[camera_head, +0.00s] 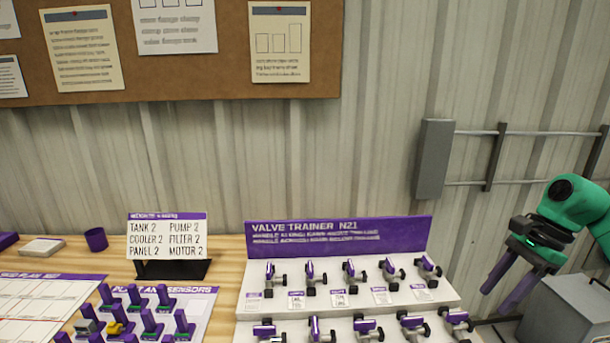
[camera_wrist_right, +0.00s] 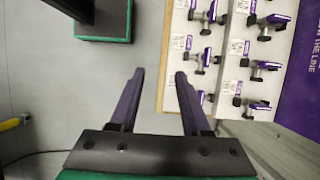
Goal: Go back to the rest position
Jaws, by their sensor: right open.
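My right gripper (camera_head: 508,278) is at the right side of the head view, held in the air to the right of the valve trainer board (camera_head: 340,236). Its two purple fingers are apart with nothing between them. In the right wrist view the gripper (camera_wrist_right: 160,75) is also open and empty, with grey floor and the trainer's white edge beyond it. The trainer's stepped white panel (camera_wrist_right: 218,80) with several purple-handled valves lies to the right of the fingers there. My left gripper is not in view.
A grey box (camera_head: 570,312) stands below my right gripper. On the wooden bench (camera_head: 228,285) are a label sign (camera_head: 166,237), a purple cup (camera_head: 96,239) and a mat of plant sensors (camera_head: 195,300). A grey wall box (camera_head: 433,158) with conduits is on the corrugated wall behind.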

